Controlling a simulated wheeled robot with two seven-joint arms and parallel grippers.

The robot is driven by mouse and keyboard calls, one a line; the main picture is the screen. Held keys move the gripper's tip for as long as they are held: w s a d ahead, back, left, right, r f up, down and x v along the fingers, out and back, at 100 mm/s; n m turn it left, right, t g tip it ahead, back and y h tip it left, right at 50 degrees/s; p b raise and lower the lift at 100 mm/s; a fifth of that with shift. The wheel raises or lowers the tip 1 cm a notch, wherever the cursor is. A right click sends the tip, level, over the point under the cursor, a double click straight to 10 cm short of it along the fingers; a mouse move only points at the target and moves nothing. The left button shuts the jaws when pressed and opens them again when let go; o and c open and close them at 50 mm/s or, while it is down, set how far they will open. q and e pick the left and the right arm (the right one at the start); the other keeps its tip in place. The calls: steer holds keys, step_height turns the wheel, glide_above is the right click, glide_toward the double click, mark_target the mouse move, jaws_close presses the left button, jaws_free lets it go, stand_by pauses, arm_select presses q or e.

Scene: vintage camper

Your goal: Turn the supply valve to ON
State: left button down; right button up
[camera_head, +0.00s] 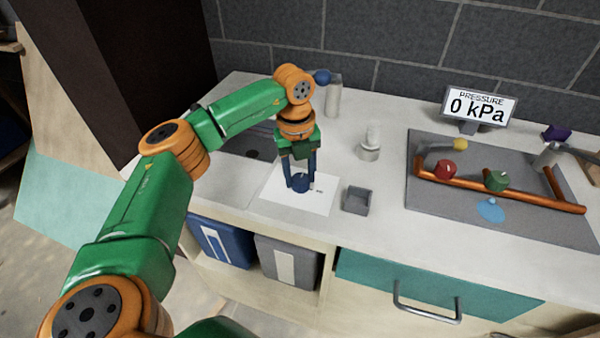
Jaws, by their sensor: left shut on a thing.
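My left gripper (300,186) points down with its two fingers on either side of a small dark blue round piece (300,183), and is shut on it. This piece is at a white sheet (290,203) on the counter, with a tiny unreadable mark beside it. Copper pipework on a grey panel (425,205) at the right carries a red knob (445,169) and a green knob (496,180); a yellow-ended piece (460,144) is behind them. I cannot tell which is the supply valve. The pressure display (480,106) reads 0 kPa. My right gripper is not in view.
A small grey open box (358,201) stands just right of the sheet. A whitish fitting (370,146) and a pale cylinder (333,97) stand behind. A light blue patch (490,210) lies on the panel. A teal drawer (430,285) is below the counter.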

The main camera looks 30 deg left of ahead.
arm_select(q)
steer(key=shift+r, duration=0.1)
steer(key=m+p, duration=0.1)
steer(key=m, duration=0.2)
steer(key=m+p, duration=0.1)
steer(key=m, duration=0.4)
steer(key=shift+w+m+p, duration=0.1)
steer(key=shift+m+p, duration=0.25)
steer(key=shift+m, duration=0.05)
steer(key=m, duration=0.4)
steer(key=shift+g+p, duration=0.3)
steer(key=shift+m, duration=2.4)
steer(key=shift+c, duration=1.6)
jaws_free()
